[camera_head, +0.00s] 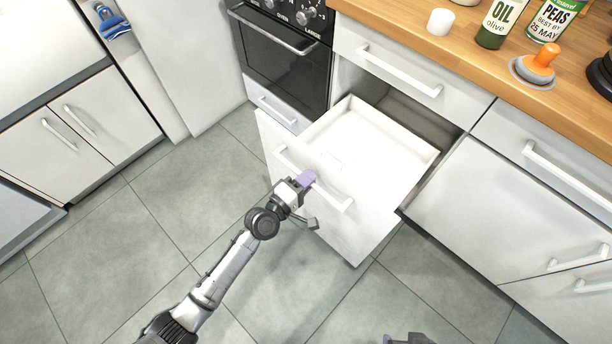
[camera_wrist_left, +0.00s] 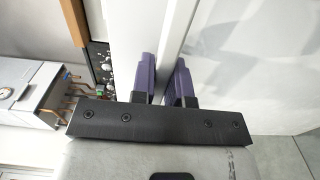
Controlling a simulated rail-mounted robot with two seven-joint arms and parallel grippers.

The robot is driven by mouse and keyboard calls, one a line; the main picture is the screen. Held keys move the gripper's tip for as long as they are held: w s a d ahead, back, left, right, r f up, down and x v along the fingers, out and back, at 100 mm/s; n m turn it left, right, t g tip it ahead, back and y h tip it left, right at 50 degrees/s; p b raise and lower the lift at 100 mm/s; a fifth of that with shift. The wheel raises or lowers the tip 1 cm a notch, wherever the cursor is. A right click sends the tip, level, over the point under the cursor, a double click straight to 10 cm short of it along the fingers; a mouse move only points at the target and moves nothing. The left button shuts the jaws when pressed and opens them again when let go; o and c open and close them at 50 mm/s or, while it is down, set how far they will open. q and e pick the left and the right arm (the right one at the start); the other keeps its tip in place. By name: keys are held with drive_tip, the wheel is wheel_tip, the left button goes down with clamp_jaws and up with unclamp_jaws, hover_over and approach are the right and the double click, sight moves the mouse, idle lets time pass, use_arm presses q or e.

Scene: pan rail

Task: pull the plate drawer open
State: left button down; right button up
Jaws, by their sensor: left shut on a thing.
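The plate drawer (camera_head: 375,150) is a white drawer in the lower cabinets, pulled well out with its inside showing. A faint pale shape lies in it, too indistinct to name. Its white bar handle (camera_head: 335,200) runs across the front. My left gripper (camera_head: 306,179), with purple fingers, is shut on this handle near its middle. In the left wrist view the handle (camera_wrist_left: 176,40) passes between the two fingers. My right gripper (camera_head: 405,340) barely shows at the bottom edge, and its jaws cannot be made out.
An oven (camera_head: 285,50) stands left of the drawer. A shut drawer (camera_head: 390,65) is above it, and more cabinets are to the right. The wooden counter (camera_head: 410,30) holds a white cup (camera_head: 440,21), an oil bottle (camera_head: 497,25) and a peas can (camera_head: 551,20). The tiled floor (camera_head: 130,240) is clear.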

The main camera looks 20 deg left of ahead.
use_arm(q)
drive_tip(key=c, duration=1.1)
unclamp_jaws()
drive_tip(key=p+v, duration=0.1)
drive_tip(key=v, duration=1.2)
drive_tip(key=shift+s+a, duration=0.2)
drive_tip(key=shift+s, duration=0.15)
